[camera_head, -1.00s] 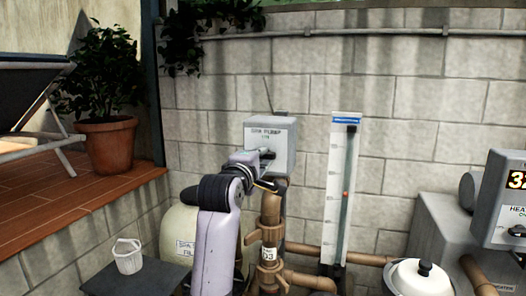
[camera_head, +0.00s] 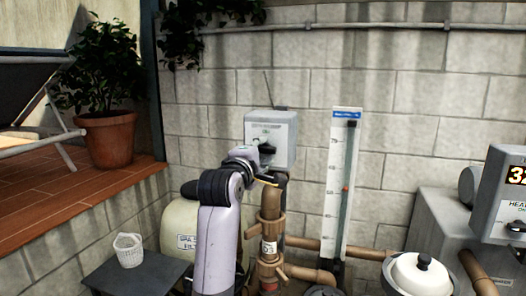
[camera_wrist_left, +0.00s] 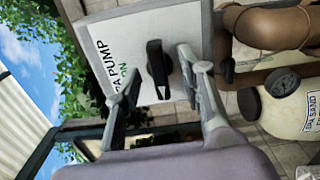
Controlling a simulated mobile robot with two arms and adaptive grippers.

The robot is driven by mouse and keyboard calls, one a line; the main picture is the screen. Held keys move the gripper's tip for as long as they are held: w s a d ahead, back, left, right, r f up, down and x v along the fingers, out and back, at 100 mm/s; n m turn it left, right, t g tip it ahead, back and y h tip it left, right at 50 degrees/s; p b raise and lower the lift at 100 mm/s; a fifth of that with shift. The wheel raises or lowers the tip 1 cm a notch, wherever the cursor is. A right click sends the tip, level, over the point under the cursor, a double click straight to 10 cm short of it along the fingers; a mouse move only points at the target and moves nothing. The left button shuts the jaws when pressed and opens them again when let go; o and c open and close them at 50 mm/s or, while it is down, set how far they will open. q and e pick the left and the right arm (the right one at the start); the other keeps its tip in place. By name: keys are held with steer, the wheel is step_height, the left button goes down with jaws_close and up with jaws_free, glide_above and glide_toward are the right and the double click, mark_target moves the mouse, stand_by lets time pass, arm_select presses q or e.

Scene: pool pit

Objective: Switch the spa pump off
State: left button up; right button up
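The spa pump switch box (camera_head: 284,128) is a grey box on the block wall in the head view. In the left wrist view its white face (camera_wrist_left: 150,25) reads "PUMP" and a green "ON", turned sideways. A black rotary knob (camera_wrist_left: 157,68) stands out from the face. My left gripper (camera_wrist_left: 158,72) is open, with one finger on each side of the knob and a visible gap to both. In the head view the left gripper (camera_head: 268,168) is just in front of the box and partly hides its lower front. My right gripper is in neither view.
Brown pipes with a valve (camera_head: 270,225) stand just below and right of the box. A flow gauge (camera_head: 341,185) is on the wall to the right. A sand filter tank (camera_head: 178,222), a dark table with a white basket (camera_head: 129,250) and a heater box (camera_head: 500,200) are nearby.

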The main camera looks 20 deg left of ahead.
arm_select(q)
steer(key=s+p, duration=0.1)
steer(key=s, duration=0.6)
steer(key=shift+a, duration=0.1)
